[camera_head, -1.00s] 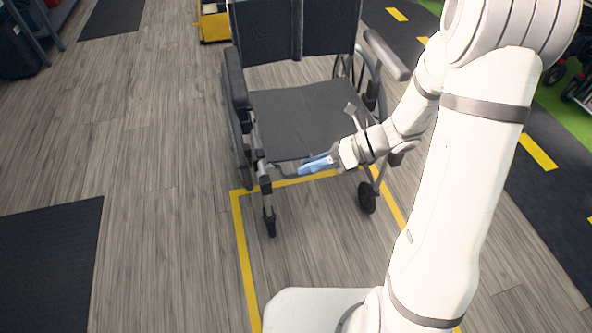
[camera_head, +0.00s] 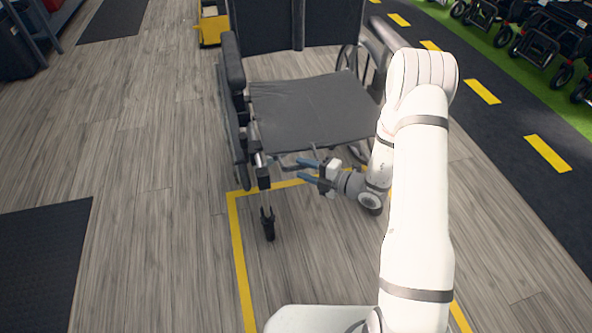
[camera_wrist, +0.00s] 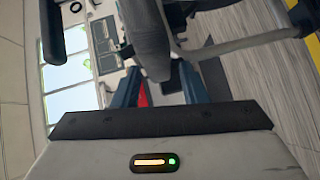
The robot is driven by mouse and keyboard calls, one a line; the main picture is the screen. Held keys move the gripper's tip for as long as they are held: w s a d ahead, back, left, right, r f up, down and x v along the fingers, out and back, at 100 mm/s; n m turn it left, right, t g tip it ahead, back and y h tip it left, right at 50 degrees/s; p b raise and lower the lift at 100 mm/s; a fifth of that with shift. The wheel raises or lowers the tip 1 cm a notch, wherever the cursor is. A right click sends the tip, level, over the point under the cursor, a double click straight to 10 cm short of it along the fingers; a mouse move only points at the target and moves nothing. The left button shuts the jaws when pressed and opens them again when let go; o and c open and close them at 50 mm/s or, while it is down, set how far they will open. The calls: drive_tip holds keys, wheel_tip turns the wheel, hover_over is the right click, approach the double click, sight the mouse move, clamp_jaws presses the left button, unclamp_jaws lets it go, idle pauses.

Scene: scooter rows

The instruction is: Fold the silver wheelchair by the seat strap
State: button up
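The silver wheelchair stands unfolded, its dark seat (camera_head: 312,108) flat between the side frames. In the head view my gripper (camera_head: 303,170) is in front of the seat's front edge and a little below it, pointing left. Its two blue fingers are apart. In the wrist view the fingers (camera_wrist: 158,82) are also apart, and a dark grey part (camera_wrist: 148,35) of the chair reaches down between them. I cannot tell whether it touches them. A small red patch shows beside the left finger. I cannot make out the seat strap for certain.
Yellow floor lines (camera_head: 240,250) frame the chair's place. A yellow box (camera_head: 210,30) stands behind it. Several dark scooters or walkers (camera_head: 550,45) stand on green floor at the far right.

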drive_tip(key=shift+x, duration=1.15)
clamp_jaws()
